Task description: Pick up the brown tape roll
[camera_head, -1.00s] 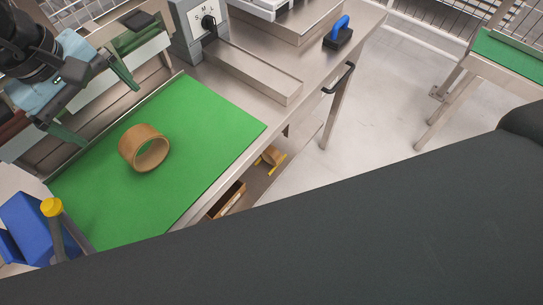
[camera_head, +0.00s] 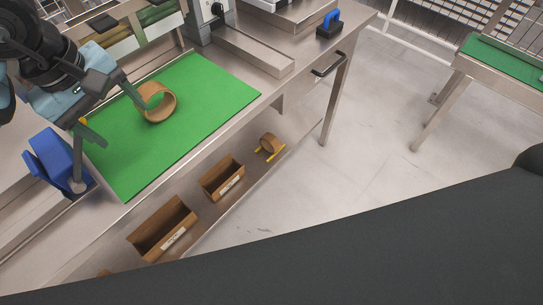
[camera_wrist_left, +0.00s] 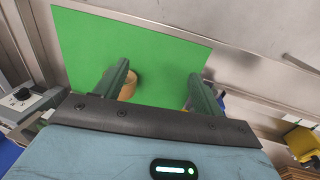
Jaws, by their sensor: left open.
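The brown tape roll (camera_head: 168,107) lies on the green mat (camera_head: 205,92) on the metal workbench. In the left wrist view the roll (camera_wrist_left: 130,87) is partly hidden behind the left-hand finger. My left gripper (camera_head: 122,115) is open, with its fingers wide apart. In the head view one fingertip overlaps the roll's near-left part, and the other finger is off to the left over the mat's edge. I cannot tell whether the fingertip touches the roll. In the left wrist view the space between the fingers (camera_wrist_left: 158,88) is mostly bare mat. My right gripper is not in view.
A blue object (camera_head: 52,160) stands left of the mat. A blue-handled tool (camera_head: 329,25) lies at the bench's far end. A grey machine (camera_head: 205,20) stands behind the mat.

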